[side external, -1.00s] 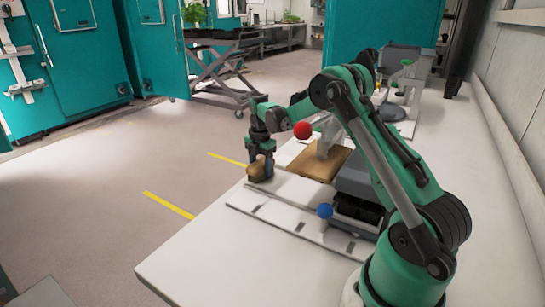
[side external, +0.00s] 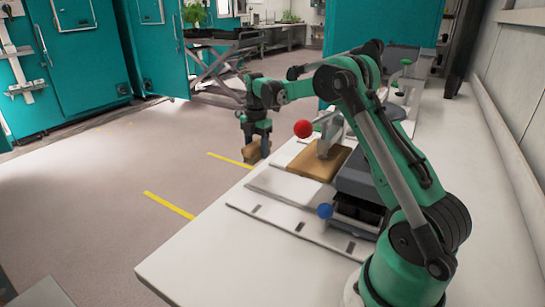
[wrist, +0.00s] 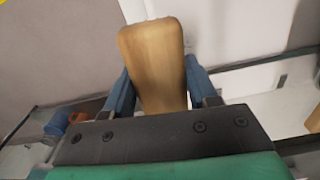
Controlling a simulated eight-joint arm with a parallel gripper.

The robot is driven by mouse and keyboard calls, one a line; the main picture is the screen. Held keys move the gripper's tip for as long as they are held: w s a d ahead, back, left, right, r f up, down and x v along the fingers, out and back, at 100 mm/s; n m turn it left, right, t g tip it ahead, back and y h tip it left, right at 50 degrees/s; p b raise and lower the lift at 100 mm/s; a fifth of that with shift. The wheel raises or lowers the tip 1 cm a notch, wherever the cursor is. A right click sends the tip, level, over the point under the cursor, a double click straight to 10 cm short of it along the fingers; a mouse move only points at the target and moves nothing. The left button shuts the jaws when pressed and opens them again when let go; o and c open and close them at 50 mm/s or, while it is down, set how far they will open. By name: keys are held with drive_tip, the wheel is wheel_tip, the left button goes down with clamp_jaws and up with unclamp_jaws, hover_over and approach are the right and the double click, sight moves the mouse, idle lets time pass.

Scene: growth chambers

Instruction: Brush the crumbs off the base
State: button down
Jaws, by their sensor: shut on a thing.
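My gripper (side external: 256,138) is shut on a tan wooden block, apparently the brush (side external: 251,151). In the wrist view the block (wrist: 156,65) stands between my blue fingers (wrist: 160,92); no bristles can be made out. In the side view it hangs in the air around the bench's left edge. A wooden base (side external: 320,163) under a grey upright with a red ball knob (side external: 303,128) lies to the right of my gripper. A white plate (side external: 285,187) lies in front of it. I cannot make out crumbs, or tell which piece the task calls the base.
A slotted white strip (side external: 275,212) lies nearer on the bench, with a blue ball knob (side external: 325,210) and a dark grey box (side external: 358,182) at its right. More equipment stands behind. The bench's front left (side external: 215,255) is clear.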

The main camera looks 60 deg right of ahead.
drive_tip(key=shift+r, duration=0.45)
drive_tip(key=shift+r, duration=1.5)
drive_tip(key=a+r, duration=0.5)
drive_tip(key=a, duration=0.4)
wheel_tip(320, 180, up, 4)
drive_tip(key=r+n, duration=0.1)
hover_over(224, 231)
wheel_tip(224, 231, down, 20)
drive_tip(key=shift+r, duration=0.1)
